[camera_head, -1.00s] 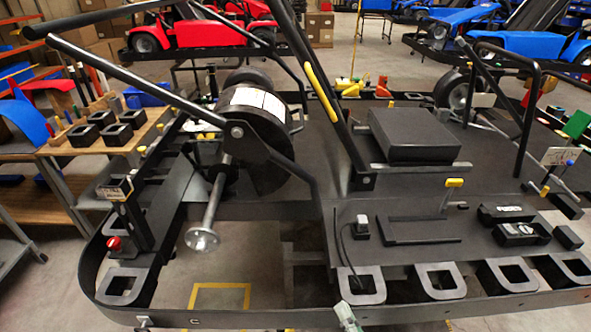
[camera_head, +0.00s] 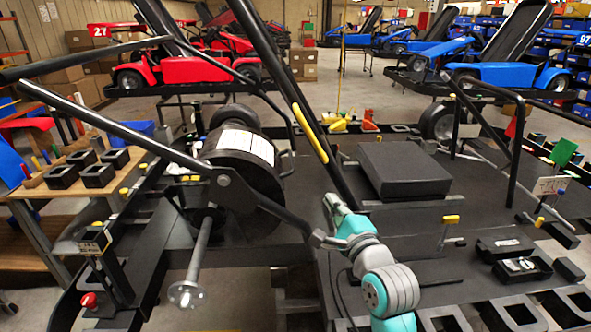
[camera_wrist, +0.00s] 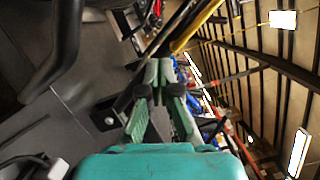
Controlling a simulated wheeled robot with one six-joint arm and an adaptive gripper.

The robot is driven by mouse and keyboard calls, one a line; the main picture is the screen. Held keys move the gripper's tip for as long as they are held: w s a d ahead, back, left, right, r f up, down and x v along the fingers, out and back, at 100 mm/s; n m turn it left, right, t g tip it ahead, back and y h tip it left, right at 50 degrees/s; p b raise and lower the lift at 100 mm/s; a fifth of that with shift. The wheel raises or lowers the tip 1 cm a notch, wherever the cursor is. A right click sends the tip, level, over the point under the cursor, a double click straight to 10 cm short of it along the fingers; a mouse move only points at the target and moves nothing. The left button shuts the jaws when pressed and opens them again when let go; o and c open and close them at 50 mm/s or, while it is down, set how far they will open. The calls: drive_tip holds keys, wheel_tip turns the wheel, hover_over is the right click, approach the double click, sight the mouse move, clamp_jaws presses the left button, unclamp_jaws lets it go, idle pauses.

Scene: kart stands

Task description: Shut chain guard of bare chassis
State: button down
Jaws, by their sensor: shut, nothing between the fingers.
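The bare chassis (camera_head: 415,210) is a wide black deck with a front frame. A tall black bar with a yellow grip strip (camera_head: 310,133) stands tilted above the deck; it looks like the raised chain guard, though I cannot be sure. My gripper (camera_head: 328,203) is over the deck, just below and right of the yellow strip, seemingly apart from it. In the wrist view, my gripper (camera_wrist: 159,68) has its fingertips together and empty. The yellow strip (camera_wrist: 196,24) shows beyond the fingertips there. The bar's lower end is partly hidden by my arm.
A black drum with a white label (camera_head: 240,145) and a tubular bar stand left of my gripper. A flat black box (camera_head: 404,170) sits to the right on the deck. A small yellow-topped lever (camera_head: 450,220) rises nearby. A blue kart (camera_head: 505,75) stands behind.

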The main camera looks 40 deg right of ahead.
sight(279, 175)
drive_tip(key=w+r, duration=0.2)
drive_tip(key=w, duration=0.9)
drive_tip(key=shift+w+d+r, duration=0.3)
drive_tip(key=shift+w+r, duration=0.05)
drive_tip(key=w+a+r+n, duration=0.2)
drive_tip(key=a, duration=0.1)
drive_tip(key=w+a+r+n, duration=0.1)
drive_tip(key=shift+w+a+r+g, duration=0.1)
drive_tip(key=shift+a+r+g, duration=0.1)
drive_tip(key=shift+a+g, duration=0.15)
